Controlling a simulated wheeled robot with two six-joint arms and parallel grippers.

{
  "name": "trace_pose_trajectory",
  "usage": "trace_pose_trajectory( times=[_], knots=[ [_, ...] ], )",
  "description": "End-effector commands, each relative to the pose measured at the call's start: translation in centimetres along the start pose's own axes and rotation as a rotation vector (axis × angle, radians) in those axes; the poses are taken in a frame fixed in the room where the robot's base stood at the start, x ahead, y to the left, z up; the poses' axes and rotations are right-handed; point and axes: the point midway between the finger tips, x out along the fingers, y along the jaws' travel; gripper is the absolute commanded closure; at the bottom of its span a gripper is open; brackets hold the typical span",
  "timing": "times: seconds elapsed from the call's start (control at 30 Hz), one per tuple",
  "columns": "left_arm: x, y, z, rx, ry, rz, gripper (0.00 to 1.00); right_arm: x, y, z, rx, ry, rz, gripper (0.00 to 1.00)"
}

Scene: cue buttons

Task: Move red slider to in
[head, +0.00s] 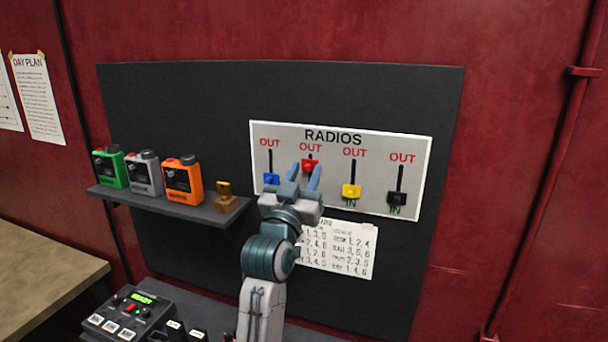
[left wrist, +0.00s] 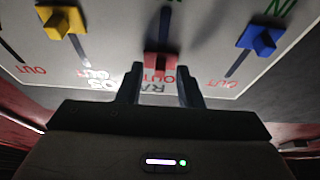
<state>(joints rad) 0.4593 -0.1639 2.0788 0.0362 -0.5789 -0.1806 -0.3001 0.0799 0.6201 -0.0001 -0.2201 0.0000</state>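The red slider (head: 310,164) sits at the upper end of its slot, by the OUT label on the white RADIOS panel (head: 405,146). My left gripper (head: 305,173) reaches up to it from below, with one blue finger on each side. In the left wrist view, which shows the panel upside down, the red slider (left wrist: 160,62) lies between the two fingertips (left wrist: 161,82). A gap shows on both sides, so the gripper is open around it. The IN label of the red slot is hidden by the gripper. My right gripper is not in view.
The blue slider (head: 271,179) is close on the left; the yellow (head: 352,191) and black (head: 397,198) sliders are on the right, all low in their slots. A shelf (head: 168,204) with green, grey and orange radios stands left. A paper chart (head: 340,250) hangs below.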

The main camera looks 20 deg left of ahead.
Motion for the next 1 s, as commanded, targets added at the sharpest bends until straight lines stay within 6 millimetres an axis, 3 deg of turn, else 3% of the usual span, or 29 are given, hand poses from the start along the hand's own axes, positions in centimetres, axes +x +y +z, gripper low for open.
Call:
trace_pose_trajectory(
  times=[0.17, 0.33, 0.6, 0.9, 1.0],
  knots=[
    [0.0, 0.0, 0.0, 0.0, 0.0, 0.0, 0.67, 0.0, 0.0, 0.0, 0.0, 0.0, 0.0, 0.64],
    [0.0, 0.0, 0.0, 0.0, 0.0, 0.0, 1.0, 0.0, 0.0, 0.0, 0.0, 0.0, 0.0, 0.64],
    [-0.2, 0.0, 0.3, 0.0, 0.0, 0.0, 1.0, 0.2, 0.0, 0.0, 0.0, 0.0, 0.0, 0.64],
    [-1.8, 0.0, 4.3, 0.0, -0.001, 0.001, 1.0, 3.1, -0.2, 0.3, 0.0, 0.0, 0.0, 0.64],
    [-2.0, 0.0, 4.7, 0.0, 0.0, 0.001, 1.0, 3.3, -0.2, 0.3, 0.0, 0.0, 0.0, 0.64]
  ],
)
